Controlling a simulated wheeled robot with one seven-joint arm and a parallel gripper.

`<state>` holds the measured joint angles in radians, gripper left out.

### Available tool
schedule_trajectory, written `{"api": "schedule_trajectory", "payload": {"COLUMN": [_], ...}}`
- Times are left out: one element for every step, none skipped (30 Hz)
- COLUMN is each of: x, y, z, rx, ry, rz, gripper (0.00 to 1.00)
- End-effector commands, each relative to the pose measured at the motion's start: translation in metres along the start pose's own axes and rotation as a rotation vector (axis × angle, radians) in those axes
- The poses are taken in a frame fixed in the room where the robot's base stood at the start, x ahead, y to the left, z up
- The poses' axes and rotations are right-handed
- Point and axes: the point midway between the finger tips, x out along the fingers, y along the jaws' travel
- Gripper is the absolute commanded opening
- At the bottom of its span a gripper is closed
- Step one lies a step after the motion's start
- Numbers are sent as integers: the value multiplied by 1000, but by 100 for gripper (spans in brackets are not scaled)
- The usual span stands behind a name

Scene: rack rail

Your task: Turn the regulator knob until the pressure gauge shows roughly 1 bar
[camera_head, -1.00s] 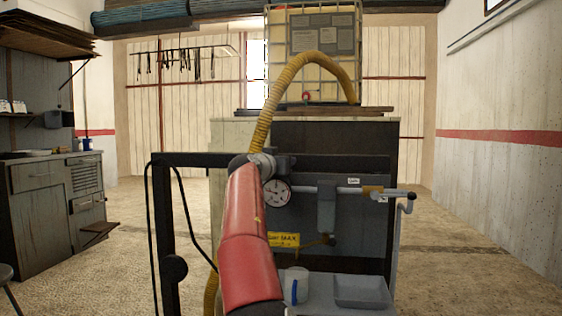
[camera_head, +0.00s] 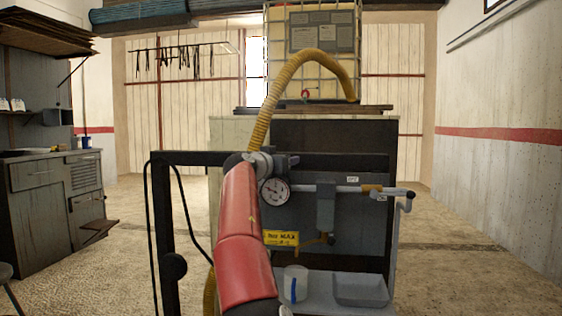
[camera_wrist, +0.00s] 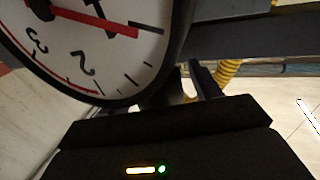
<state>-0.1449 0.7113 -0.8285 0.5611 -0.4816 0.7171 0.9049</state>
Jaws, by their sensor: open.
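The white round pressure gauge (camera_head: 275,191) stands on the panel just right of my red arm. In the wrist view the gauge (camera_wrist: 100,50) fills the upper left, upside down and cut off. My gripper (camera_wrist: 165,125) appears as a dark body close below the gauge, open, with fingertips not clearly visible. The regulator knob cannot be made out; my arm's end may hide it.
A pipe (camera_head: 340,189) with a filter bowl (camera_head: 326,212) runs right from the gauge to a crank-like handle (camera_head: 407,203). A white cup (camera_head: 296,283) and grey tray (camera_head: 361,291) sit on the shelf. A yellow hose (camera_head: 262,120) arches behind my arm.

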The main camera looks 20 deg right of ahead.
Motion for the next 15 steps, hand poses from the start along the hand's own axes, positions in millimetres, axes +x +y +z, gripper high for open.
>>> {"api": "schedule_trajectory", "payload": {"x": [0, -1, -2, -5, -8, -13, -17, -22, -30, -35, -41, -48, -52, -57, -63], "y": [0, 0, 0, 0, 0, -1, -1, -1, -1, -2, -1, -2, -1, -1, -1], "z": [0, 0, 1, 1, 2, 3, 4, 4, 6, 6, 5, 5, 5, 5, 4], "rx": [0, 0, 0, 1, 1, 1, 1, 2, 2, 2, 3, 2, 2, 3, 2], "ry": [0, 0, 0, 0, 1, 0, 0, 0, 0, -1, 1, 1, 0, -1, 0], "rz": [0, 0, 0, -1, -1, -2, -2, -2, -3, -4, -4, -4, -3, -3, -3], "gripper": [63, 63, 63, 63, 63, 63, 63, 63, 63, 63, 63, 63, 63, 63, 63]}}
